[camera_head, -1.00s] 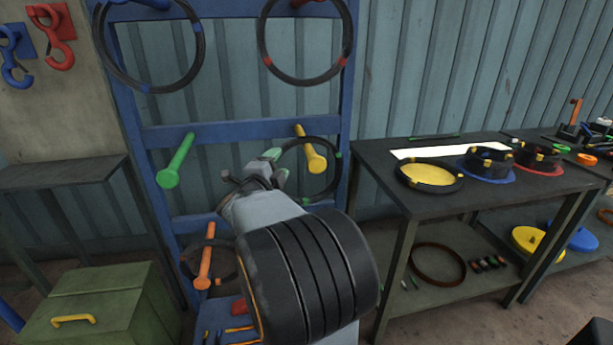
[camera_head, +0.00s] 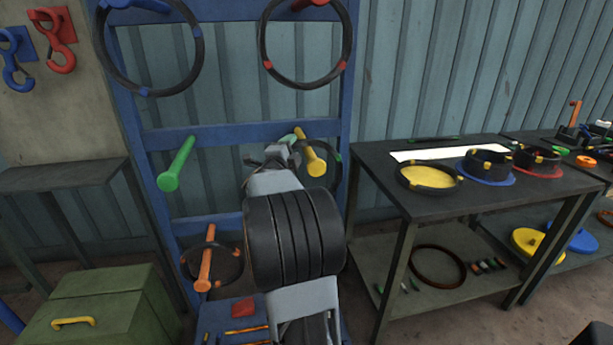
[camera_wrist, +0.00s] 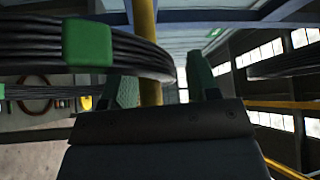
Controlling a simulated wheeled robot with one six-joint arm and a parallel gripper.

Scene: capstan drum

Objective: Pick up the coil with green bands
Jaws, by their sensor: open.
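The coil with green bands (camera_head: 339,172) hangs at the yellow peg (camera_head: 313,158) on the blue rack; my arm hides much of it in the head view. In the wrist view the dark coil (camera_wrist: 40,50) is large at the upper left, with a green band (camera_wrist: 88,42) facing me. My gripper (camera_head: 294,138) is open beside the yellow peg. In the wrist view its green fingertips (camera_wrist: 163,85) stand apart. The coil's near edge reaches in front of the left finger, close to the peg (camera_wrist: 149,45). I cannot tell whether they touch.
Blue-banded (camera_head: 144,90) and red-banded (camera_head: 289,85) coils hang above. A green peg (camera_head: 176,165) is bare; an orange peg (camera_head: 206,260) holds a dark coil. A workbench (camera_head: 440,205) stands right, a green chest (camera_head: 100,310) lower left.

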